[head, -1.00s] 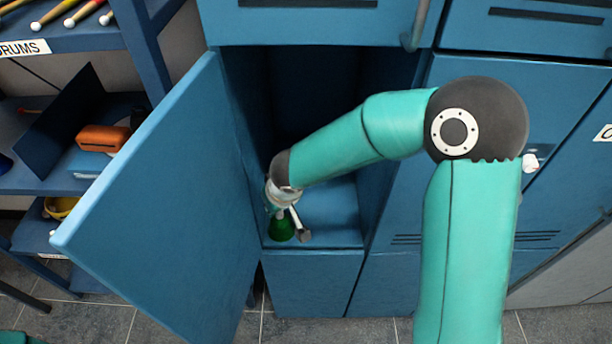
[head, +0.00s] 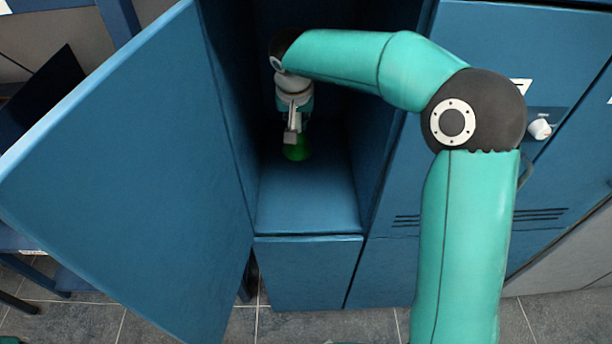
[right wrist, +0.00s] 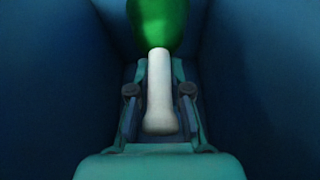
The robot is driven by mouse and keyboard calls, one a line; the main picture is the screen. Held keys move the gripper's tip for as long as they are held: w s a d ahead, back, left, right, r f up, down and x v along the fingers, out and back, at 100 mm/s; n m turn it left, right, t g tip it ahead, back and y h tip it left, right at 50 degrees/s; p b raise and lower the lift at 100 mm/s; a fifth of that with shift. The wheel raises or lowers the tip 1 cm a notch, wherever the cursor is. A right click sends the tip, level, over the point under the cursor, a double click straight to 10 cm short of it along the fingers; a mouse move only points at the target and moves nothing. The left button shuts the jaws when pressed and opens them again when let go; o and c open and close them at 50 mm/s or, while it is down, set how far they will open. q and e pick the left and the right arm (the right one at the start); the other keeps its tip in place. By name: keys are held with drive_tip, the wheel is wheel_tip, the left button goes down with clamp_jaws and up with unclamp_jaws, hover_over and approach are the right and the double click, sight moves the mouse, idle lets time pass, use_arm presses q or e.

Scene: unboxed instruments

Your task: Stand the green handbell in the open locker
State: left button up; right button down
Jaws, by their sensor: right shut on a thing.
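The green handbell (head: 296,152) is inside the open locker (head: 308,222), over the back part of its floor. In the right wrist view its green body (right wrist: 157,22) is at the top and its white handle (right wrist: 160,95) runs down between the fingers. My right gripper (head: 292,128) reaches into the locker and is shut on the handle. The bell hangs mouth down and looks roughly upright. I cannot tell whether its rim touches the locker floor. My left gripper is not in view.
The locker door (head: 125,170) stands wide open to the left. The locker's side walls are close on both sides of my arm. The front part of the locker floor is clear. A closed locker with a white knob (head: 540,128) is at the right.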

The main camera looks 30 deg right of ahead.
drive_tip(key=shift+s+d+r+m+h+b, duration=0.15)
drive_tip(key=shift+d+r+m+b, duration=0.2)
drive_tip(key=shift+d+r, duration=0.2)
drive_tip(key=shift+s+d+r+m+h+b, duration=0.15)
drive_tip(key=shift+d+r+m+b, duration=0.1)
drive_tip(key=shift+d+r+m, duration=0.25)
drive_tip(key=shift+d+g, duration=0.1)
drive_tip(key=shift+g, duration=0.2)
wheel_tip(320, 180, down, 19)
drive_tip(key=shift+s+f+b, duration=0.1)
drive_tip(key=shift+b, duration=1.15)
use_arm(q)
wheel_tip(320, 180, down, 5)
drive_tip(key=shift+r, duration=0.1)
use_arm(e)
drive_tip(key=c, duration=1.1)
unclamp_jaws()
